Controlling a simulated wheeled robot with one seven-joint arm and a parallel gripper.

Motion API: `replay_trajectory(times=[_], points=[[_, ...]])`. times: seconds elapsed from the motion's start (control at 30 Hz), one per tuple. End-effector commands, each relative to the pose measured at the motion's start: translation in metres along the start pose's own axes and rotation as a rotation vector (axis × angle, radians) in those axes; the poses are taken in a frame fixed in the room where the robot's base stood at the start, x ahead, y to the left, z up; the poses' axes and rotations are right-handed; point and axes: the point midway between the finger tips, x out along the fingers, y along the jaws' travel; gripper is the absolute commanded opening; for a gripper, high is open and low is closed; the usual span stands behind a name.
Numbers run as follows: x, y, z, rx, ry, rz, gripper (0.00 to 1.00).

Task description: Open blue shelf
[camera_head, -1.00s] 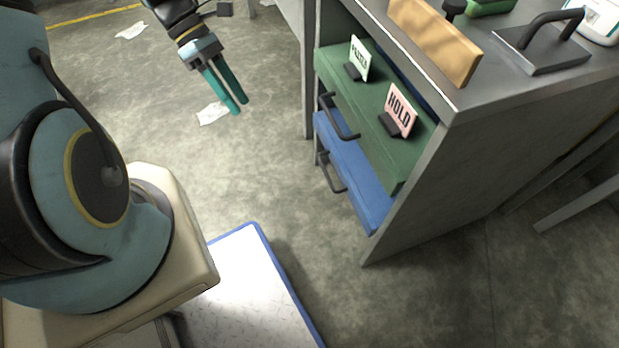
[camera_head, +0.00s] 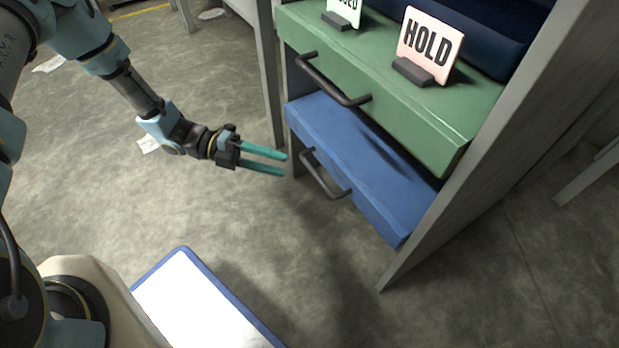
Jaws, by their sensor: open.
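The blue shelf (camera_head: 362,160) is a drawer low in the grey cabinet, under a green drawer. Its front juts out a little from the cabinet side. Its dark bar handle (camera_head: 322,178) is on the front face, turned to the left. My gripper (camera_head: 286,164) is open and empty, with two teal fingers pointing right. In the picture the fingertips lie just left of the handle's upper end. I cannot tell whether they touch it, but the handle is not seen between them.
The green drawer (camera_head: 390,95) above has its own handle (camera_head: 332,82) and carries a pink HOLD sign (camera_head: 430,42) and a second sign (camera_head: 343,10). A blue-edged white panel (camera_head: 195,300) lies at the bottom.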

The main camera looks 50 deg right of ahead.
Motion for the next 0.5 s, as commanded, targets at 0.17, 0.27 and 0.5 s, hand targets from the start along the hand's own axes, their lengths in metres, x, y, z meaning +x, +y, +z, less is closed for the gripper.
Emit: replay_trajectory(times=[0.17,0.27,0.5], points=[[0.028,0.001,-0.001,0.001,0.005,0.0,0.44],[0.047,0.002,-0.001,0.002,0.005,0.002,0.44],[0.086,0.001,-0.001,0.003,0.004,0.001,0.44]])
